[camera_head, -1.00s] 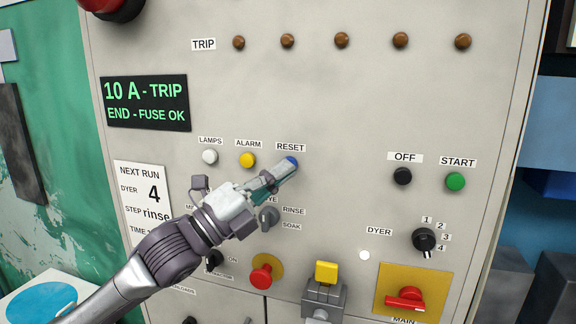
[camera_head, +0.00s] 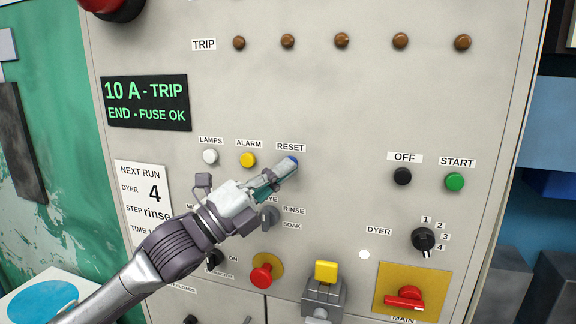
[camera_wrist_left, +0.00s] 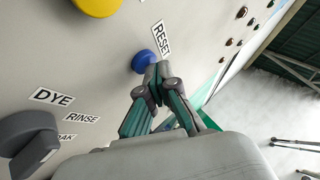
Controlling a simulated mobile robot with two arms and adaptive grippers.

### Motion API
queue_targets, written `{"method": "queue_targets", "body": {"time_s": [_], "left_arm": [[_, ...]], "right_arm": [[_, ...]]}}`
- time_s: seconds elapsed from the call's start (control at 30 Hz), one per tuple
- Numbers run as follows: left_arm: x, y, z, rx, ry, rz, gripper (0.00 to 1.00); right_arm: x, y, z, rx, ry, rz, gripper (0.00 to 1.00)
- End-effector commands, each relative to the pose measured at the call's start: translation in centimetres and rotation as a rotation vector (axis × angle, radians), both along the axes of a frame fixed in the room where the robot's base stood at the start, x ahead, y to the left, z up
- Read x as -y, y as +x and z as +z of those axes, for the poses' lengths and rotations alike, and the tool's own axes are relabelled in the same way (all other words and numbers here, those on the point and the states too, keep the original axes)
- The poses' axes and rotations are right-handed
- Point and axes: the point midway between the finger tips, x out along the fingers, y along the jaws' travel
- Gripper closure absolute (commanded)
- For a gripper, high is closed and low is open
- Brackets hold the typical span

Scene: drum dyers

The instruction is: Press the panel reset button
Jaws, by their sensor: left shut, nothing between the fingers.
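The blue reset button (camera_head: 291,160) sits under the RESET label on the grey panel (camera_head: 340,110). It also shows in the left wrist view (camera_wrist_left: 145,61), just beyond the fingertips. My left gripper (camera_head: 284,167) is shut and empty, with its fingertips at the button's lower left edge in the head view. In the left wrist view the closed fingertips (camera_wrist_left: 158,72) overlap the button's lower right edge. I cannot tell whether they touch it. The fingers hide part of the button. My right gripper is not in view.
A yellow alarm button (camera_head: 247,160) and a white lamps button (camera_head: 210,157) are to the left. The dye selector knob (camera_head: 270,215) is just below the gripper. Off (camera_head: 402,176) and green start (camera_head: 455,181) buttons are at the right. The display (camera_head: 146,103) reads "10 A - TRIP, END - FUSE OK".

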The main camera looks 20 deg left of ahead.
Motion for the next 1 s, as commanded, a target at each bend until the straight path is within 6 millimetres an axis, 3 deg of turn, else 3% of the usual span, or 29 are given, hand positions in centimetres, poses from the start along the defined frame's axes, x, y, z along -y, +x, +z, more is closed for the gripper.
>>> {"method": "queue_targets", "body": {"time_s": [0.43,0.77,1.0], "left_arm": [[-0.1,-1.6,-0.1,0.0,0.002,0.001,1.0],[-0.1,-1.8,-0.1,0.0,0.001,0.002,1.0],[-0.2,-3.8,-0.3,0.0,0.002,0.001,1.0]], "right_arm": [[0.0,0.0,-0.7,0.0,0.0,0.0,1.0],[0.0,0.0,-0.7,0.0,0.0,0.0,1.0],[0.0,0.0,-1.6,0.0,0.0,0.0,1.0]]}}
